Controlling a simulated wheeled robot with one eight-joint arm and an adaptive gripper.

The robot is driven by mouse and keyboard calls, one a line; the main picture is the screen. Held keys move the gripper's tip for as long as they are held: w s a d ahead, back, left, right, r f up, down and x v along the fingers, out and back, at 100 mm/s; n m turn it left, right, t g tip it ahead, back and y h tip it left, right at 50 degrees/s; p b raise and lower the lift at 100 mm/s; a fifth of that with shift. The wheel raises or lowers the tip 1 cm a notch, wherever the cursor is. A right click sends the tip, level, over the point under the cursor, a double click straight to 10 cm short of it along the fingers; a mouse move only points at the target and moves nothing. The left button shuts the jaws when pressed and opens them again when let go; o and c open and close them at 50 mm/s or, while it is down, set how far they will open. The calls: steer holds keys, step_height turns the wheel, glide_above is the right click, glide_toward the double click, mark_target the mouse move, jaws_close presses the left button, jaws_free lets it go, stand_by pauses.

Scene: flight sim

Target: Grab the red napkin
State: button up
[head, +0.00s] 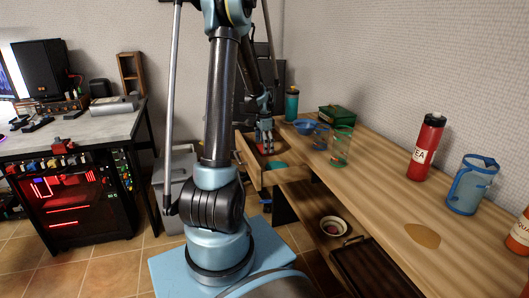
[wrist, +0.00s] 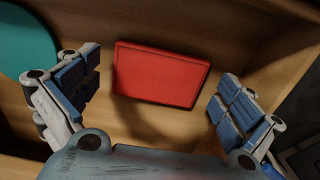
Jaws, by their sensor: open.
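In the wrist view a flat red rectangular thing, which I take for the red napkin (wrist: 160,73), lies in a wooden drawer (wrist: 215,22). My gripper (wrist: 158,92) is open above it, with one finger on each side and a gap to both. Nothing is between the pads but the red napkin below. In the head view my gripper (head: 266,146) reaches down into the open drawer (head: 289,175) of the wooden table. There only a bit of red shows behind the fingers.
A teal round thing (wrist: 28,42) lies in the drawer at the left of the wrist view. Drawer walls stand close around the gripper. On the table (head: 380,195) are glasses (head: 340,147), a blue bowl (head: 305,127), a red bottle (head: 426,150) and a blue pitcher (head: 470,187).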

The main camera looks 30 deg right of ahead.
steer(key=c, duration=0.7)
